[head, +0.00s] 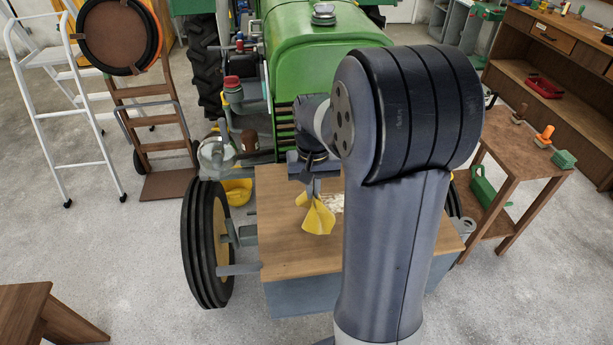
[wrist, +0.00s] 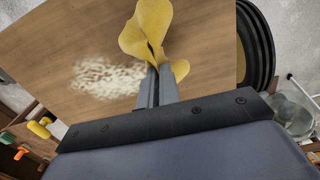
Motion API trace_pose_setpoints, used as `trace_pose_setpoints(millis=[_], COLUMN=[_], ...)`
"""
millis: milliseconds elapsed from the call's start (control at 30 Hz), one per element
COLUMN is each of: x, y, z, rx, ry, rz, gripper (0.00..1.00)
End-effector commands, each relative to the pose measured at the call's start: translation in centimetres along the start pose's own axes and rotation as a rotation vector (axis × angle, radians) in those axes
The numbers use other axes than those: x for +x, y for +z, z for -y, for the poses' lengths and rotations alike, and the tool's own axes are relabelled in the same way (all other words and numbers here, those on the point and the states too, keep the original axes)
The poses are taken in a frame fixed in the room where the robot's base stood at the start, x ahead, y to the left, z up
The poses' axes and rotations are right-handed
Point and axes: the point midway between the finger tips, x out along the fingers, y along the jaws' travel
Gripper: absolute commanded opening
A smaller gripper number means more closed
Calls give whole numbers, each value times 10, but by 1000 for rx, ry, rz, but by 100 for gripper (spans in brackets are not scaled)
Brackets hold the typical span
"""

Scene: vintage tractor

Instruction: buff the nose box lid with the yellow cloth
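The yellow cloth (head: 318,217) hangs from my gripper (head: 313,188) over the nose box lid (head: 285,245), a flat brown wooden top at the front of the green tractor. In the wrist view my gripper (wrist: 156,85) is shut on the cloth (wrist: 150,32), which spreads out beyond the fingertips. The lid (wrist: 85,35) fills much of that view. A pale, whitish speckled patch (wrist: 108,78) lies on the lid beside the fingers. In the head view the patch (head: 333,202) is partly hidden by my arm. I cannot tell whether the cloth touches the lid.
The tractor's front tyre (head: 205,245) stands left of the lid. The green hood (head: 315,40) rises behind it. A wooden side table (head: 520,160) with small tools is at the right. A hand truck (head: 155,125) and a white ladder (head: 60,110) stand left. The floor at lower left is partly clear.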

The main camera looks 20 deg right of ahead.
Motion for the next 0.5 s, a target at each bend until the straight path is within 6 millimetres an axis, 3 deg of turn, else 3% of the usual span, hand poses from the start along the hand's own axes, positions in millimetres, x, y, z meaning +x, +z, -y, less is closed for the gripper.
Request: trace_pose_setpoints(millis=[500], x=[63], y=[0], z=[0], rx=[0], ry=[0], rz=[3], gripper=[0])
